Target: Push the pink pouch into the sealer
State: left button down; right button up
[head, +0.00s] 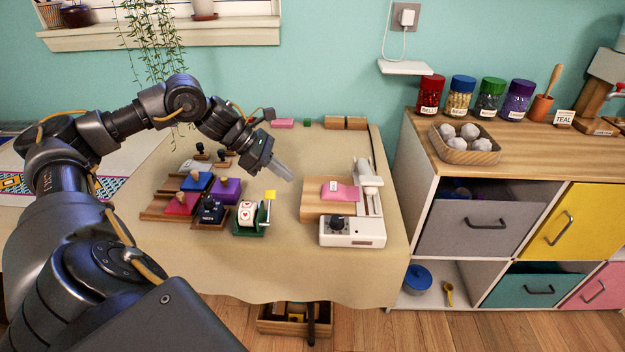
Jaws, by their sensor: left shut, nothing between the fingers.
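The pink pouch (340,191) lies flat on the wooden board of the sealer, with a small white label on it. The sealer (352,232) is a white machine with a black knob at its front and a raised white arm at its right side. The pouch is left of the sealer's upright part; I cannot tell whether its edge touches the bar. My left gripper (281,172) is shut and empty, held above the table to the left of the pouch and apart from it. My right gripper is not in view.
A shelf unit (470,228) with jars stands right. The table in front of the sealer is clear.

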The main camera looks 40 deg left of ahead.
aim_at(322, 190)
pick_arm(q)
jog(key=x, duration=0.3)
jog(key=shift+w+d+f, duration=0.15)
jog(key=shift+d+f, duration=0.1)
jog(key=shift+w+d+f+p, duration=0.1)
jog(key=shift+w+d+p, duration=0.15)
jog(key=shift+w+d, duration=0.5)
jog(key=shift+w+d+p, duration=0.25)
jog(key=shift+w+d, duration=0.3)
jog(key=shift+d, duration=0.3)
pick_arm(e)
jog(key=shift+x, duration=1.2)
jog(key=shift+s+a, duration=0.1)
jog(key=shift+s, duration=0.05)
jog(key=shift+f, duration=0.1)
